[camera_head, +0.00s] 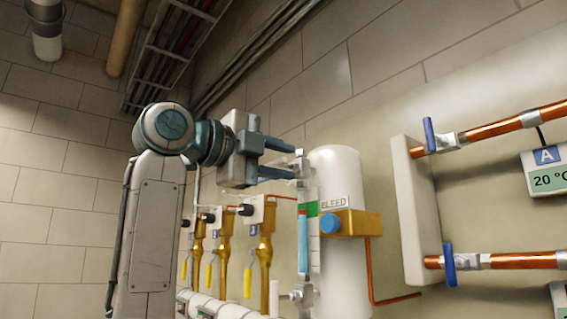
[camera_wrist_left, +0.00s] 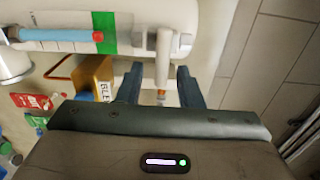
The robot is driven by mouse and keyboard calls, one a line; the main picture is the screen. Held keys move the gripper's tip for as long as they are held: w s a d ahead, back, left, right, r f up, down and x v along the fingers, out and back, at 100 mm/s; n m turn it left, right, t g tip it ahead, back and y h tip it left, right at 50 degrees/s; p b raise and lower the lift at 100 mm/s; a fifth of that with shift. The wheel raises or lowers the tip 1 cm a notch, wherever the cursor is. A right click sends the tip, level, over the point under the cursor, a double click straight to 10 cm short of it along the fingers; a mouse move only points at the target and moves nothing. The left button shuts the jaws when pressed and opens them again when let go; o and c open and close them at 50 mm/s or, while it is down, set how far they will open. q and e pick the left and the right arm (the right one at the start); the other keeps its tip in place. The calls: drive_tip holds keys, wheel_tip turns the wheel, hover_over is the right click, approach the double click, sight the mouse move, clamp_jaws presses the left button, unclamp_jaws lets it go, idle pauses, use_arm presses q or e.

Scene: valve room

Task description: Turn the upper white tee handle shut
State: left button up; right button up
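The upper white tee handle (camera_head: 301,164) is at the top of the sight glass, beside the white cylinder. My left gripper (camera_head: 294,163) is at it, with its two blue fingers one above the other and apart. In the left wrist view the handle's pale bar (camera_wrist_left: 163,62) lies between the two dark fingertips (camera_wrist_left: 161,86). A gap shows on both sides of the bar, so the gripper is open around it and not clamped. In the head view the fingers hide part of the handle. My right gripper is not in view.
The white cylinder (camera_head: 342,270) carries a brass block (camera_head: 357,224) with a blue knob (camera_head: 329,225). A lower white tee handle (camera_head: 290,296) is below. Brass valves with yellow levers (camera_head: 247,282) stand to the left. Copper pipes with blue levers (camera_head: 449,265) are at right.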

use_arm(q)
drive_tip(key=b+v, duration=0.3)
drive_tip(key=v, duration=0.7)
drive_tip(key=shift+b, duration=0.3)
